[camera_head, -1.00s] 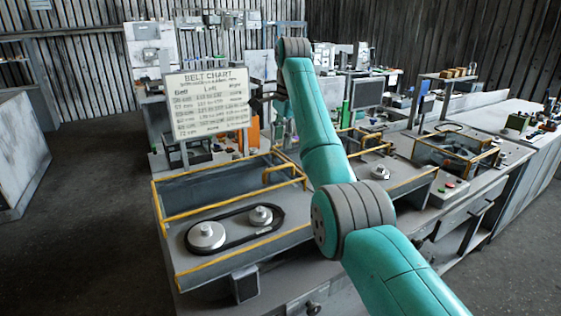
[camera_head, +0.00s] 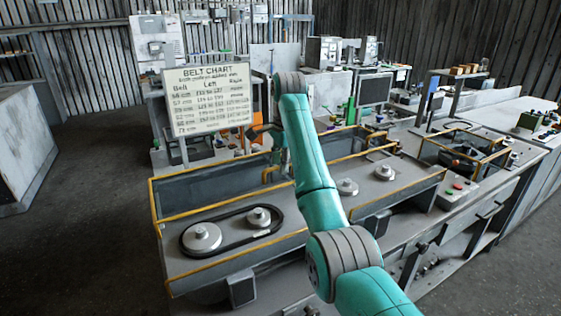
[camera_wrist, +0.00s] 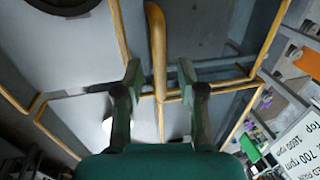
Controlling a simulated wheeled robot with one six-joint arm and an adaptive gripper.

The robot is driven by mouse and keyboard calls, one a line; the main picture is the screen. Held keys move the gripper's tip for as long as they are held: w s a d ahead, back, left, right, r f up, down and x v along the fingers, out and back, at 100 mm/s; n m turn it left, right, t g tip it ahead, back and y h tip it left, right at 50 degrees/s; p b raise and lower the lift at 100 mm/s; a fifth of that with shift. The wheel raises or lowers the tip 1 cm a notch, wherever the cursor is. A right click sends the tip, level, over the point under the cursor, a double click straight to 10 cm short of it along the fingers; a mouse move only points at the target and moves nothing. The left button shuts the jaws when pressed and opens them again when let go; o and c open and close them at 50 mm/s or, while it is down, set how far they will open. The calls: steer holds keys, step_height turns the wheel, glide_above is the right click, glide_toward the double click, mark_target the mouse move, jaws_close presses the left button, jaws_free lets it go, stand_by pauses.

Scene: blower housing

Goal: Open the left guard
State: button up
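The left guard (camera_head: 215,213) is a yellow-edged frame around the left bay, with a bent yellow bar handle (camera_head: 268,174) at its right rear. Two pulleys with a black belt (camera_head: 232,231) show in the bay. Whether the guard is raised I cannot tell. My gripper (camera_head: 266,132) is above the rear of the bay, partly hidden behind my arm. In the wrist view my gripper (camera_wrist: 160,78) is open, its fingers apart. The yellow handle (camera_wrist: 155,40) runs between and beyond the fingertips; I see no grip on it.
A belt chart board (camera_head: 207,99) stands behind the left bay, close to my gripper. A right bay with two bare pulleys (camera_head: 365,180) lies past my arm. A control panel with buttons (camera_head: 458,189) is farther right. Open floor (camera_head: 85,200) lies left.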

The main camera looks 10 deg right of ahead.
jaws_close()
